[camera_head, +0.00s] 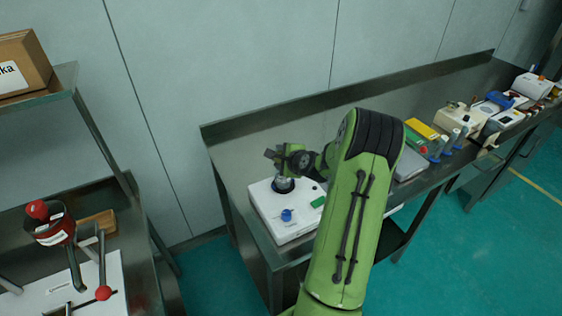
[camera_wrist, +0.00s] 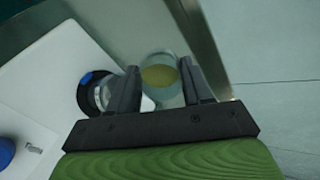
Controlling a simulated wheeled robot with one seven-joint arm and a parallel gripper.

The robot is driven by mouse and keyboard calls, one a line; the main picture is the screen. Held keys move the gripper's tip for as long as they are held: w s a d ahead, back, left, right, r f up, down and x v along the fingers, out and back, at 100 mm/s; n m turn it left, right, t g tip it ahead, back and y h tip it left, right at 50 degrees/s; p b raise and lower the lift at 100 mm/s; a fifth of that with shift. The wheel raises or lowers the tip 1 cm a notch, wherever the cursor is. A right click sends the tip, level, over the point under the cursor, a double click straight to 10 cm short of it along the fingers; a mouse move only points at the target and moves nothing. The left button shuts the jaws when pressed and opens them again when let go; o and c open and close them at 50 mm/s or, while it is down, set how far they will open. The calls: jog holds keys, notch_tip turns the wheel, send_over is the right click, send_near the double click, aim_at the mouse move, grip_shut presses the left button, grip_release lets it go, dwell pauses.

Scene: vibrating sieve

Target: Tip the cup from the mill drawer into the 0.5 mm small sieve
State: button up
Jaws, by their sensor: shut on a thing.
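The cup is too small to make out in the head view. The small sieve (camera_head: 284,184) stands on the machine just below my gripper. In the wrist view the sieve (camera_wrist: 88,97) shows as a dark ring with a blue mark and a clear part, left of the cup and partly hidden by the left finger.
A blue knob (camera_head: 287,215) is on the machine's top. The machine stands on a metal bench (camera_head: 240,160) with a raised back edge near the wall. Bottles and devices stand farther right. A mill with red knobs (camera_head: 50,232) is at the left.

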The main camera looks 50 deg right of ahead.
jog(key=shift+s+a+f+t+h+b, duration=0.2)
jog(key=shift+t+b, duration=0.6)
jog(key=shift+b, duration=1.9)
jog(key=shift+s+d+f+t+h+b, duration=0.1)
jog(key=shift+d+f+t+h+b, duration=0.45)
jog(key=shift+b, duration=2.1)
jog(key=shift+s+a+r+t+h+b, duration=0.15)
jog(key=shift+a+t+b, duration=0.6)
jog(key=shift+b, duration=1.95)
jog(key=t+b, duration=0.1)
jog(key=b, duration=0.3)
jog(key=t+b, duration=0.2)
jog(key=b, duration=0.2)
jog(key=shift+s+d+h+b, duration=0.2)
jog(key=shift+s+h+b, duration=0.1)
jog(key=shift+r+t+b, duration=0.15)
jog(key=shift+t+b, duration=0.15)
jog(key=shift+b, duration=0.05)
jog(key=p, duration=0.2)
jog(key=shift+w+a+r+p, duration=0.1)
jog(key=shift+w+r+p, duration=0.1)
jog(key=shift+p, duration=0.15)
jog(key=shift+s+g+p, duration=0.1)
jog(key=shift+g+p, duration=0.3)
jog(key=shift+g, duration=0.1)
jog(key=shift+f, duration=0.15)
jog(key=shift+g+p, duration=0.3)
jog(key=shift+p, duration=0.8)
